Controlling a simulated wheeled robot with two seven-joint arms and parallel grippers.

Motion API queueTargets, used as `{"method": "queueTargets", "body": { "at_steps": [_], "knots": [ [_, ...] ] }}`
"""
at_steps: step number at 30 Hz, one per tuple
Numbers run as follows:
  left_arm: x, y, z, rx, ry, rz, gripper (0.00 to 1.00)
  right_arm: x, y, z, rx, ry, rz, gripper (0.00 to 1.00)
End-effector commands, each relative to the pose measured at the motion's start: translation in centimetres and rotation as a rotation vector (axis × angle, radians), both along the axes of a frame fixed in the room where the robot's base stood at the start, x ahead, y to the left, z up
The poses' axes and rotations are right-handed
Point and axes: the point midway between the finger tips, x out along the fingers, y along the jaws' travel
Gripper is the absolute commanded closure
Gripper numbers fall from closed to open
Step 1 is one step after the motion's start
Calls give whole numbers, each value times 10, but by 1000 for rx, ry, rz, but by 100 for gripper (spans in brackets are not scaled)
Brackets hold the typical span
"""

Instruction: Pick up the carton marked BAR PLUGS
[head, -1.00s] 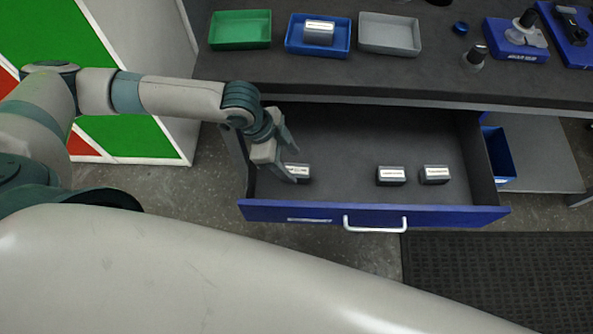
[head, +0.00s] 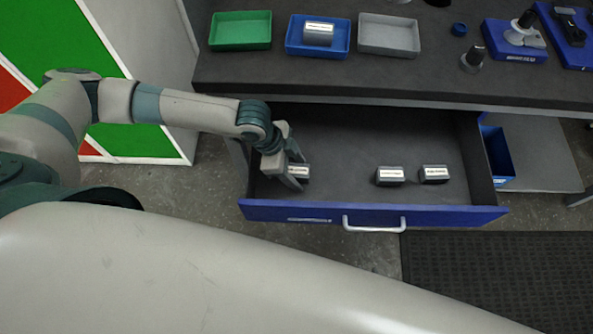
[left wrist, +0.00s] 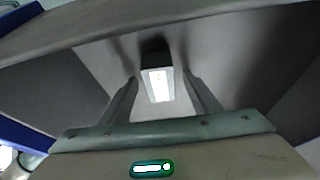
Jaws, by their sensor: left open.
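Three small dark grey cartons with white labels lie in the open drawer; the lettering is too small to read, so I cannot tell which is marked BAR PLUGS. The left carton (head: 304,172) is partly hidden by my left gripper (head: 294,170) in the head view. In the left wrist view this carton (left wrist: 155,58) lies ahead, between the two spread fingertips of my left gripper (left wrist: 160,80). The gripper is open, with a gap on each side of the carton. The middle carton (head: 390,177) and right carton (head: 434,174) stand apart from it. My right gripper is not in view.
The drawer (head: 270,210) has a blue front and grey floor, clear between the left and middle cartons. On the bench above stand a green tray (head: 240,44), a blue tray (head: 290,48) holding another carton (head: 318,33), and a grey tray (head: 390,50).

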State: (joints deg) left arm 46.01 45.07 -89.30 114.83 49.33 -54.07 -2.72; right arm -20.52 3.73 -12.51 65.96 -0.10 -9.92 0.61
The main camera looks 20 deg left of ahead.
Motion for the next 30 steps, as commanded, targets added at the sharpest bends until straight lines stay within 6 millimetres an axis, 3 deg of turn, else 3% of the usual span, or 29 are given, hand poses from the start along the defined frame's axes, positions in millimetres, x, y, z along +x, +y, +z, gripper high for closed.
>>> {"method": "queueTargets", "body": {
  "at_steps": [11,15,17,30],
  "knots": [
    [0,0,0,0,0,0,43,1,0,0,0,1,0,69],
    [0,0,0,0,0,0,76,1,1,0,0,1,0,69],
    [0,0,0,0,0,0,88,1,1,0,0,1,0,69],
    [1,0,9,-2,-1,0,88,1,1,0,0,4,1,69]
  ]
}}
